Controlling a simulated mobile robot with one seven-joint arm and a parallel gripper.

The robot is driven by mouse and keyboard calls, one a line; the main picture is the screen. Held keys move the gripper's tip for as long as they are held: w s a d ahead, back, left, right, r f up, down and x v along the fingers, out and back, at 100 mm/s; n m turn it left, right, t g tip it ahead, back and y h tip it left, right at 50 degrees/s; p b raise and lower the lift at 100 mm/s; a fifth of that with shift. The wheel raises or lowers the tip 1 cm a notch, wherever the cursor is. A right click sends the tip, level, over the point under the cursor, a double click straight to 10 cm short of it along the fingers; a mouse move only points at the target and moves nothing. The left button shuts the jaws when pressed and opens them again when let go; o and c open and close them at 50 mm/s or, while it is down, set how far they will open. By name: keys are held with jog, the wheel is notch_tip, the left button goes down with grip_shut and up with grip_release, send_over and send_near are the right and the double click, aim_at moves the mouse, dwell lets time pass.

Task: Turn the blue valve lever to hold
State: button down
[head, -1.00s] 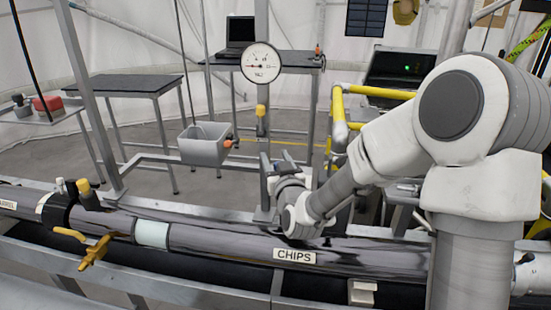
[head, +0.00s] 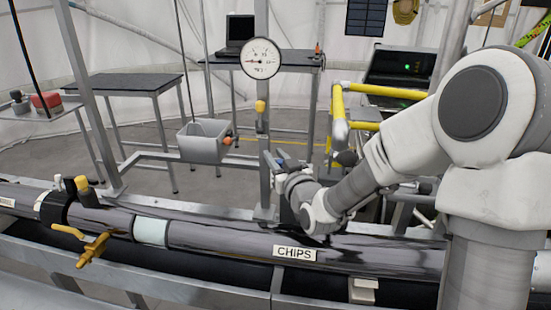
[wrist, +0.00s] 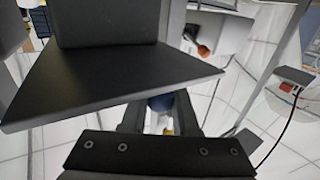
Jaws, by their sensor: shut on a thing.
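A small patch of blue, the blue valve lever (wrist: 161,102), shows between my fingers in the wrist view. Most of it is hidden by the fingers and a dark plate, so its angle cannot be told. My gripper (head: 273,161) is at the upright post below the round gauge in the head view. It is shut on the lever, and its two dark fingers also show in the wrist view (wrist: 158,112).
The round gauge (head: 261,60) and a yellow-capped fitting (head: 261,107) are on the post above my gripper. A grey bin (head: 204,142) hangs to the left. The pipe labelled CHIPS (head: 220,238) runs below my wrist. Yellow rails (head: 340,115) stand to the right.

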aim_at(281, 162)
jog(key=n+g+y, duration=0.1)
jog(key=s+n+y+p, duration=0.1)
jog(key=y, duration=0.1)
jog(key=n+g+y, duration=0.1)
jog(key=shift+s+d+r+g+y, duration=0.1)
jog(key=shift+s+d+g+y, duration=0.05)
jog(key=shift+d+g+y, duration=0.15)
jog(key=shift+s+d+n+g+y+p, duration=0.1)
jog(key=shift+s+n+g+y+p, duration=0.1)
jog(key=shift+n+g+y+p, duration=0.4)
jog(key=shift+s+d+n+g+y+p, duration=0.15)
jog(key=shift+s+n+g+y+p, duration=0.1)
jog(key=shift+n+g+y+p, duration=0.4)
jog(key=shift+s+d+n+g+y+p, duration=0.1)
jog(key=shift+s+n+g+y+p, duration=0.1)
jog(key=shift+n+g+y+p, duration=0.4)
jog(key=shift+s+n+g+y, duration=0.1)
jog(key=shift+n+g+y, duration=0.15)
jog(key=shift+n+g, duration=0.1)
jog(key=c, duration=0.7)
grip_release()
jog(key=shift+f+b, duration=0.2)
jog(key=shift+b, duration=0.2)
